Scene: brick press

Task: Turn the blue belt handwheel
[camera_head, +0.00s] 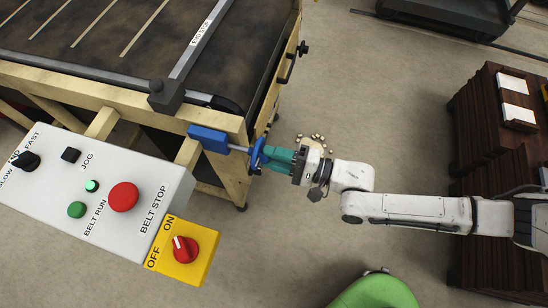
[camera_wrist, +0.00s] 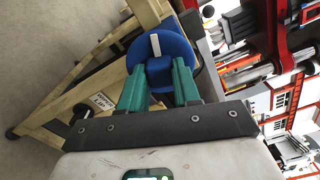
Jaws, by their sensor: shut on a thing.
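The blue belt handwheel (camera_wrist: 178,48) is a round blue disc with a white mark and a blue hub in the middle, seen in the wrist view. In the head view the handwheel (camera_head: 257,155) shows nearly edge-on at the end of a short shaft from a blue block (camera_head: 208,139) on the wooden frame. My gripper (camera_head: 277,157) has green fingers that reach the wheel from the right. In the wrist view the fingers of my gripper (camera_wrist: 159,82) are on both sides of the hub and shut on it. The hub's far side is hidden.
A grey control box (camera_head: 95,190) with a red belt stop button (camera_head: 123,197) stands at lower left. A yellow on/off switch box (camera_head: 183,252) is fixed to it. Small pellets (camera_head: 318,138) lie on the floor. A green seat (camera_head: 375,292) is at the bottom; dark cabinets (camera_head: 490,130) stand right.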

